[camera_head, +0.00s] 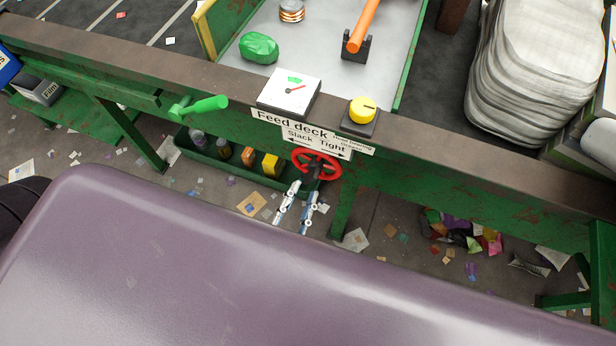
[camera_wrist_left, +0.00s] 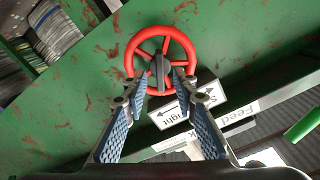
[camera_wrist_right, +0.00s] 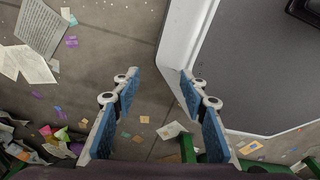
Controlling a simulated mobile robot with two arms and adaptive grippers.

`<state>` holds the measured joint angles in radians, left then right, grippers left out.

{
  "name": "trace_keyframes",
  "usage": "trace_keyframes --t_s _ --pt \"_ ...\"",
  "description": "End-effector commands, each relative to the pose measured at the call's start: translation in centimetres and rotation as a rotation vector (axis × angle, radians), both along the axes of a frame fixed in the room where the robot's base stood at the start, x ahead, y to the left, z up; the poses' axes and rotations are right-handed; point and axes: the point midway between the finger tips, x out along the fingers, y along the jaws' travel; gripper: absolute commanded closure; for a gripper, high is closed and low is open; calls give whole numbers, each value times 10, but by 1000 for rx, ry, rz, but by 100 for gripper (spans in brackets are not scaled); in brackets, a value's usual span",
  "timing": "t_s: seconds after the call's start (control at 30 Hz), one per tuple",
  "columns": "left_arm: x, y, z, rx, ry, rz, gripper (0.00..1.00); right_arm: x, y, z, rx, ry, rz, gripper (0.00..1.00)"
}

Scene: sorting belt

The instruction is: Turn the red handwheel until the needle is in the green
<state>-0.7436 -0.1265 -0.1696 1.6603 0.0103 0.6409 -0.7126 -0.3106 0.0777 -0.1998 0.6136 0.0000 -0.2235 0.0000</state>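The red handwheel (camera_head: 328,158) is mounted on the green front of the feed deck, below the "Slack / Tight" label (camera_head: 318,143). It also shows in the left wrist view (camera_wrist_left: 133,50), with a dark grey hub. My left gripper (camera_head: 300,195) is open in front of the wheel; its fingertips (camera_wrist_left: 163,82) are on either side of the hub, near the lower rim. Whether they touch is unclear. The white gauge (camera_head: 278,98) has a green band at its upper part; the red needle points right, outside the green. My right gripper (camera_wrist_right: 157,80) is open and empty above the floor.
A yellow knob (camera_head: 362,109) sits right of the gauge, and a green lever (camera_head: 203,106) sticks out at its left. A green tray of bottles (camera_head: 208,152) lies below the beam. Scraps litter the floor. A pale-edged dark panel (camera_wrist_right: 250,70) is near my right gripper.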

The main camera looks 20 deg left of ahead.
Motion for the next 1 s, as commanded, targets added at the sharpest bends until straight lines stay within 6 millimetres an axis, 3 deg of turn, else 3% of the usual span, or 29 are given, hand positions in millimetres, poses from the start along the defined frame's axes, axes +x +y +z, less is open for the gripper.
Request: trace_keyframes --t_s 0.23,0.4,0.6,0.83,1.0 --pt "34 -1 1 -2 0 1 74 4 -4 5 -4 -6 2 60" --pt "40 -1 0 -2 1 0 74 19 -3 7 -2 -28 2 60" --pt "40 -1 0 -3 1 0 74 21 -2 7 -2 -31 2 60" --pt "40 -1 0 -3 1 0 99 17 -3 7 -2 -25 2 60" --pt "40 -1 0 -3 1 0 100 13 -2 6 -2 -19 2 60"
